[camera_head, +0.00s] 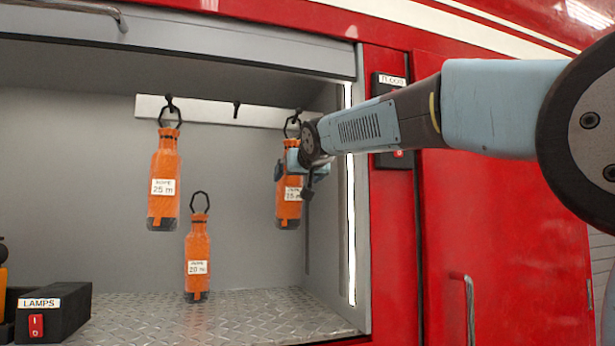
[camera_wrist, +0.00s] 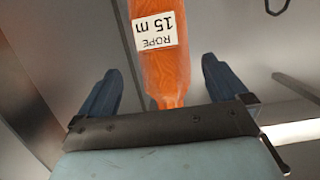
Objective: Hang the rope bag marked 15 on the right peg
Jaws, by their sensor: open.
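The orange rope bag marked 15 m (camera_head: 290,212) is upright at the right of the locker, clear of the floor. Its dark loop is at the right peg (camera_head: 298,112) and appears to hang on it. My gripper (camera_head: 296,168) is at the bag's upper part, partly hiding it in the head view. In the wrist view the fingers of my gripper (camera_wrist: 158,72) are spread on both sides of the bag (camera_wrist: 160,75), with gaps visible. The label reads upside down there. The loop is outside the wrist view.
A 25 m rope bag (camera_head: 163,180) hangs on the left peg (camera_head: 169,101). The middle peg (camera_head: 237,109) is empty. A 20 m rope bag (camera_head: 197,255) stands on the tread-plate floor (camera_head: 260,312). A LAMPS switch box (camera_head: 60,310) is at lower left. The right locker wall (camera_head: 327,200) is close.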

